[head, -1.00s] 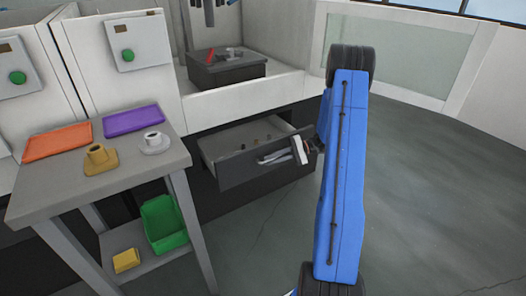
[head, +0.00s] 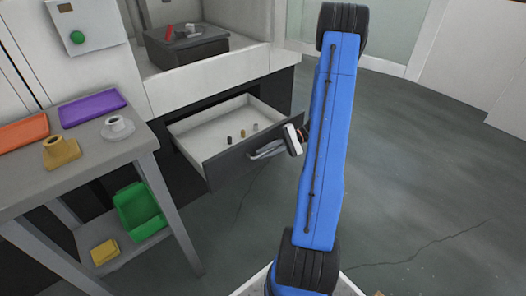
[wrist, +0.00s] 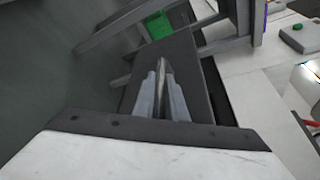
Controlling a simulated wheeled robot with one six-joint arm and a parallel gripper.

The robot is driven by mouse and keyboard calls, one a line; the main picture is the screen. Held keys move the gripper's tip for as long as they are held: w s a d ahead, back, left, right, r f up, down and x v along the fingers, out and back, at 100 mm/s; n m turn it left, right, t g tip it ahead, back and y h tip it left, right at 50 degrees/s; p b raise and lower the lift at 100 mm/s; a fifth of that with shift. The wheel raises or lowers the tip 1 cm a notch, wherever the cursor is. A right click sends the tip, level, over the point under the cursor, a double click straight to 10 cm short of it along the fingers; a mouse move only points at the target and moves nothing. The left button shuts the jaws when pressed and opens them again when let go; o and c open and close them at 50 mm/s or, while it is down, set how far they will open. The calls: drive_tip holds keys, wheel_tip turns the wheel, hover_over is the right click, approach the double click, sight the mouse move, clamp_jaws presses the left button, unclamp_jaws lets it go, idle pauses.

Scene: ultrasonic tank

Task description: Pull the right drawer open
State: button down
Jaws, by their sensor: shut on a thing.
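The right drawer (head: 232,160) is a dark-fronted drawer with a pale inside, below the machine's white ledge. It stands well out from the cabinet, with several small parts lying in it. My gripper (head: 268,151) is at the drawer front, shut on its handle. In the wrist view the gripper's two grey fingers (wrist: 161,98) close around the thin metal handle (wrist: 164,72) in front of the dark drawer front (wrist: 188,62). The handle is mostly hidden by the fingers in the head view.
A grey side table (head: 88,160) at left holds an orange tray (head: 22,132), a purple tray (head: 92,107) and two cup-like parts. Its lower shelf has a green bin (head: 140,208) and a yellow block (head: 104,252).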

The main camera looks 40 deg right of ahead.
drive_tip(key=c, duration=1.8)
unclamp_jaws()
drive_tip(key=shift+d, duration=0.1)
drive_tip(key=shift+d, duration=0.1)
drive_tip(key=v, duration=1.7)
drive_tip(key=shift+s, duration=0.2)
